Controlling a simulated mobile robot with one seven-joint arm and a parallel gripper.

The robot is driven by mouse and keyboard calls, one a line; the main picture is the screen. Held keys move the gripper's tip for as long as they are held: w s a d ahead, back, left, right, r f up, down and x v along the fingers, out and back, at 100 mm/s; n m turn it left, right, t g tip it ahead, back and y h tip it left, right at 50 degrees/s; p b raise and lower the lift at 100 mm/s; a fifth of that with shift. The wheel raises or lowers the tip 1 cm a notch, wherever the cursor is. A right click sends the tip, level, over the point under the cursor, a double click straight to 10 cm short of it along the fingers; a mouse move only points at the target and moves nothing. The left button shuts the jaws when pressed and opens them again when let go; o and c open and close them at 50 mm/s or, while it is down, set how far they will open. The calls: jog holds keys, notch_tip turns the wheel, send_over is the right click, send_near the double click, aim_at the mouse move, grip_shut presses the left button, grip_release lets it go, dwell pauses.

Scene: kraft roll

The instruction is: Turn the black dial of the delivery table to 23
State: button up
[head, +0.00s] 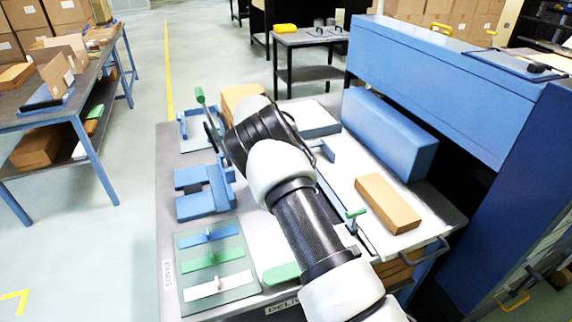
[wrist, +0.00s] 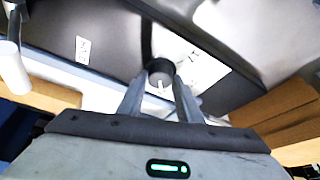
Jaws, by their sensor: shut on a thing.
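In the wrist view the black dial (wrist: 161,66) sits between the two fingertips of my gripper (wrist: 162,82). The fingers are shut on it from both sides. The dial has a grey face with a small white mark. A white plate with dark markings (wrist: 198,66) lies beside it on a dark panel, and its numbers are too small to read. In the head view my arm crosses over the grey delivery table (head: 168,240). The dial and my fingertips cannot be made out there.
On the table are a card with blue, green and white handled strips (head: 222,262), blue fixtures (head: 195,205), a long blue block (head: 388,135) and a brown box (head: 388,203). A blue cabinet (head: 440,85) stands at the right.

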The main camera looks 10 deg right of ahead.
jog(key=shift+m+g, duration=0.3)
jog(key=shift+m, duration=0.3)
jog(key=o, duration=1)
jog(key=v, duration=0.8)
jog(key=p+v, duration=0.1)
jog(key=v, duration=0.8)
jog(key=shift+a+r, duration=0.15)
jog(key=shift+a, duration=0.15)
